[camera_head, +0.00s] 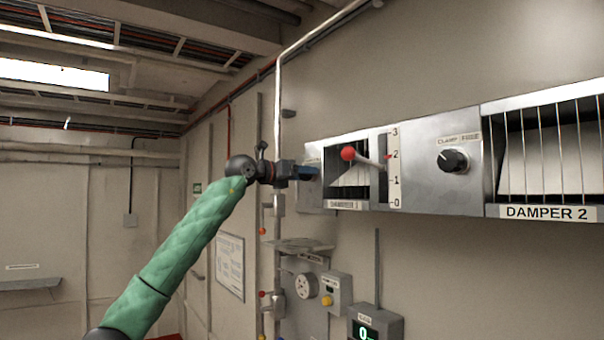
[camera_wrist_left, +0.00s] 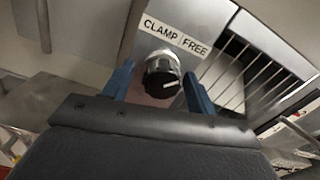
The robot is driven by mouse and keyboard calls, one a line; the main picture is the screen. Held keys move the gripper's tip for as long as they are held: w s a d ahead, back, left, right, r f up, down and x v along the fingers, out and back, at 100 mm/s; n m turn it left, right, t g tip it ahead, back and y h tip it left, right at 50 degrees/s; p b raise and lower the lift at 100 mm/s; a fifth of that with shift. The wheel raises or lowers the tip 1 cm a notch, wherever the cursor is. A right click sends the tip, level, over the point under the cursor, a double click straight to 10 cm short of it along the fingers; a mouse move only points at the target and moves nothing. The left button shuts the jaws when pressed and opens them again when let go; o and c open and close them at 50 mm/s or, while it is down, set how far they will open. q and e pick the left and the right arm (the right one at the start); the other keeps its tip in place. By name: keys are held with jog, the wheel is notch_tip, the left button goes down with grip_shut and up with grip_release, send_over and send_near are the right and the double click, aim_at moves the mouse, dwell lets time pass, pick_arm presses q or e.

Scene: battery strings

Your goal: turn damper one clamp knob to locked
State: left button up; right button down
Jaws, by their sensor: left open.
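The damper one clamp knob (camera_wrist_left: 162,75) is black and round on a metal panel, below a label reading CLAMP | FREE (camera_wrist_left: 177,37). Its white pointer line points right and slightly up in the left wrist view. My left gripper (camera_wrist_left: 158,69) is open, its blue fingers on either side of the knob; I cannot tell whether they touch it. In the head view my left gripper (camera_head: 306,173) is at the left end of the DAMPER 1 box (camera_head: 345,204) and hides this knob. My right gripper is not in view.
A red-balled lever (camera_head: 348,153) sticks out of damper one, beside a 0 to 3 scale (camera_head: 394,170) with a red mark near 2. A second clamp knob (camera_head: 453,160) sits left of damper two (camera_head: 548,212). Pipes and small boxes (camera_head: 337,290) are on the wall below.

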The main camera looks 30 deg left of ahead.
pick_arm(q)
jog(key=shift+d, duration=0.15)
jog(key=c, duration=1)
jog(key=shift+o, duration=0.2)
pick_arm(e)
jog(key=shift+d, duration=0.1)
